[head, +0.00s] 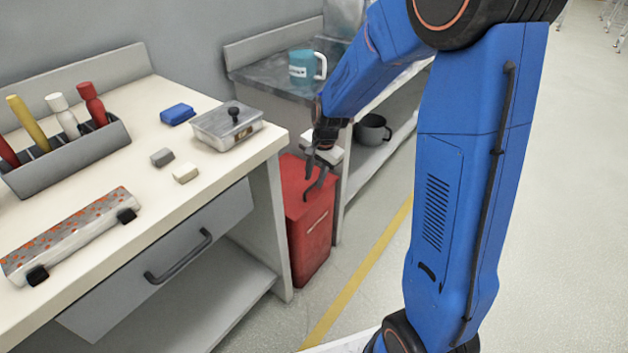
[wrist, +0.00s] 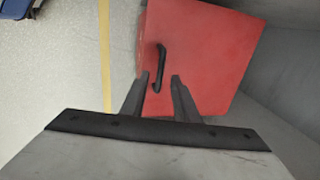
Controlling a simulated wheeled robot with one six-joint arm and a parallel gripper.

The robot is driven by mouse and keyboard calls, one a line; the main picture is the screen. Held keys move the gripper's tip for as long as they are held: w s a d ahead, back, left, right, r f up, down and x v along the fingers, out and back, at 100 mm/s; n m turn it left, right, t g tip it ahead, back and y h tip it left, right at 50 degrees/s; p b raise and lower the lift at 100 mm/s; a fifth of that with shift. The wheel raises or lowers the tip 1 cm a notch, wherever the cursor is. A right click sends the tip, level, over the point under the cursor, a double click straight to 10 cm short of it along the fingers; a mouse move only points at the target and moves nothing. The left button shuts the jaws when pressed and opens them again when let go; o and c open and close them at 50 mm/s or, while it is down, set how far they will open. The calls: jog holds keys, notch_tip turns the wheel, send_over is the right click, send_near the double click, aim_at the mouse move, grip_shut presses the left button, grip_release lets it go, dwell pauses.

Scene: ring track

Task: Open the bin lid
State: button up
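The red bin (head: 309,233) stands on the floor between the white workbench and the shelved counter. Its flat red lid (wrist: 205,50) is closed and fills the middle of the wrist view. A dark bar handle (wrist: 159,68) is on the lid, towards its left side in the wrist view. My gripper (head: 316,174) is over the bin in the head view. In the wrist view my gripper (wrist: 160,80) is open, with one finger on each side of the handle's near end. I cannot tell whether the fingers touch the handle or are above it.
The white workbench (head: 150,110) at the left holds a metal box (head: 227,128), a tool rack (head: 68,158) and small blocks. The grey counter (head: 275,78) behind the bin carries a teal mug (head: 303,65). A pot (head: 372,130) sits on its shelf.

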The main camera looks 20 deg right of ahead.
jog(key=shift+w+a+f, duration=0.1)
jog(key=shift+w+f, duration=0.05)
jog(key=shift+f, duration=0.7)
grip_shut()
jog(key=shift+r, duration=0.1)
